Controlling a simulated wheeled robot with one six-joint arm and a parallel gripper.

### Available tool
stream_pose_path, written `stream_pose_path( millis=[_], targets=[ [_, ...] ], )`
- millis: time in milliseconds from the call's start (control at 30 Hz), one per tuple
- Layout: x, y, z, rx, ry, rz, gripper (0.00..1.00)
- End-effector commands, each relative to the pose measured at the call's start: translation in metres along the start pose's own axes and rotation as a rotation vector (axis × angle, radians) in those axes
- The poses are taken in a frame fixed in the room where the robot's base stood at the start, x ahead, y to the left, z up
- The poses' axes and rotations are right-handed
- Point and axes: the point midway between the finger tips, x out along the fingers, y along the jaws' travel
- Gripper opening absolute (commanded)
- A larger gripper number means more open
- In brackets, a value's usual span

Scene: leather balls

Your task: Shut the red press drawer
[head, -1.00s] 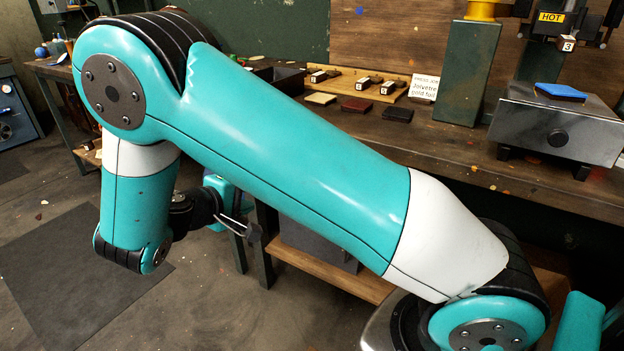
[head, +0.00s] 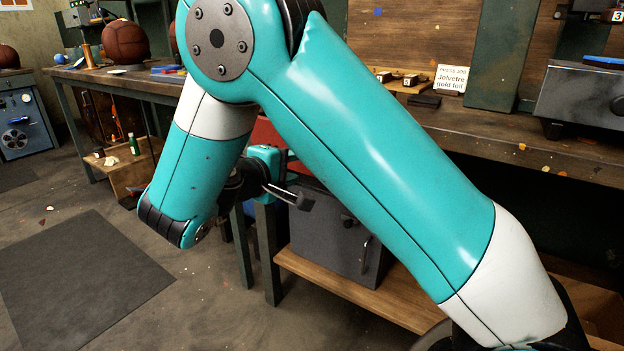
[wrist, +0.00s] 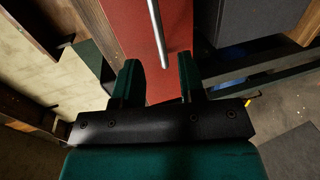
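The red press drawer shows in the wrist view as a red front panel (wrist: 133,30) with a straight metal bar handle (wrist: 157,35). In the head view only a small red patch (head: 266,134) shows behind my arm, probably the same drawer; how far it stands out is hidden.
A grey box (head: 325,240) sits on the wooden lower shelf (head: 350,295) under the bench. The workbench (head: 525,135) runs along the right. A brown leather ball (head: 125,42) is on the far left bench.

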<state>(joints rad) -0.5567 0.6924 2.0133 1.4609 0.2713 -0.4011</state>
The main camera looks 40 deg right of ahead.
Motion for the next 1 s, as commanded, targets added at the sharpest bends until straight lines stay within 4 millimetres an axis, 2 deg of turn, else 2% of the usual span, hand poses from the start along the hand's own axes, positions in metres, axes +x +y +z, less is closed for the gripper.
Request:
stream_pose_path(
  millis=[33, 167, 300, 400, 600, 833, 867, 1000],
  targets=[
    [0.008, -0.008, 0.001, 0.005, -0.002, -0.001, 0.37],
    [0.023, -0.005, 0.002, 0.005, -0.004, 0.0, 0.37],
    [0.049, -0.002, 0.002, 0.003, -0.007, 0.004, 0.37],
    [0.062, 0.0, 0.002, 0.001, -0.006, 0.003, 0.37],
    [0.073, 0.001, 0.002, 0.001, -0.004, 0.003, 0.37],
    [0.074, 0.001, 0.002, 0.001, -0.004, 0.003, 0.37],
    [0.074, 0.001, 0.002, 0.001, -0.004, 0.003, 0.35],
    [0.074, 0.001, 0.002, 0.001, -0.004, 0.003, 0.02]
  ],
)
